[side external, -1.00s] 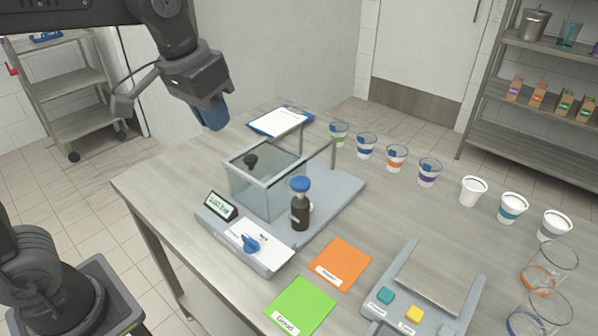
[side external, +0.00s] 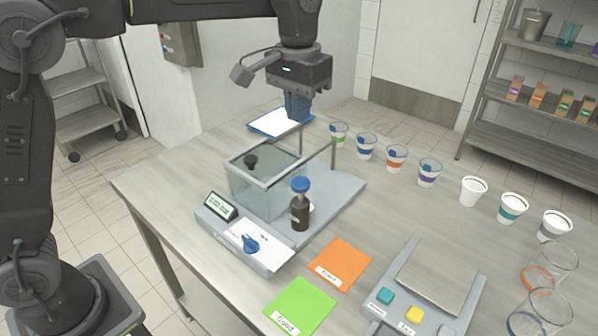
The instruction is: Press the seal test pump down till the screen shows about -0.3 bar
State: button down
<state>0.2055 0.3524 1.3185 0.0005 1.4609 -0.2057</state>
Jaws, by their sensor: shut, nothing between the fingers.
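The seal test device stands on the table with a grey base (side external: 340,190) and a clear-walled chamber (side external: 250,188). Its pump (side external: 300,212) is a dark upright cylinder with a blue knob (side external: 300,184) on top, in front of the chamber's right corner. The small screen (side external: 218,205) sits at the base's left end, its digits too small to read. A blue lever (side external: 250,243) lies on the white panel at the front. My gripper (side external: 297,118) is shut and empty, pointing down above and behind the chamber, apart from the pump.
A clipboard (side external: 268,124) lies behind the chamber. A row of cups (side external: 396,157) runs along the back right. Green (side external: 302,305) and orange (side external: 341,262) cards and a scale (side external: 440,278) are in front. Glass beakers (side external: 552,265) stand at far right.

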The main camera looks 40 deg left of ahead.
aim_at(298, 183)
notch_tip(298, 183, down, 14)
jog(key=shift+w+f, duration=0.1)
dwell(0.5)
jog(key=shift+f, duration=1.8)
notch_tip(298, 183, up, 14)
jog(key=shift+r, duration=0.25)
dwell(1.0)
